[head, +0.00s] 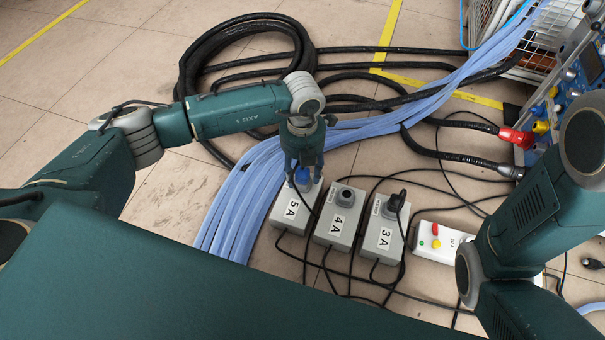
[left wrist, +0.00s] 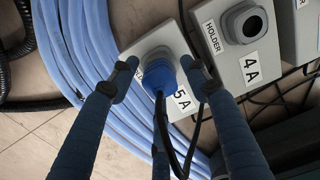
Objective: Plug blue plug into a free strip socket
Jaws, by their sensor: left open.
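The blue plug (left wrist: 160,76) sits upright in the grey holder box marked 5A (head: 287,212), with its dark cable trailing from its back in the left wrist view. The blue plug also shows in the head view (head: 303,178). My left gripper (left wrist: 160,66) is open, with fingers on either side of the plug; I cannot tell whether they touch it. The white power strip (head: 432,240), with a red switch and a green spot, lies on the floor to the right. My right arm hides much of it, so its sockets cannot be made out. My right gripper is not in view.
Grey holder 4A (head: 338,220) has an empty round socket, and holder 3A (head: 383,232) holds a black plug (head: 396,202). Thin black cables cross the floor around the boxes. A thick blue hose bundle (head: 235,215) runs beside 5A. Black hoses (head: 200,62) lie coiled behind.

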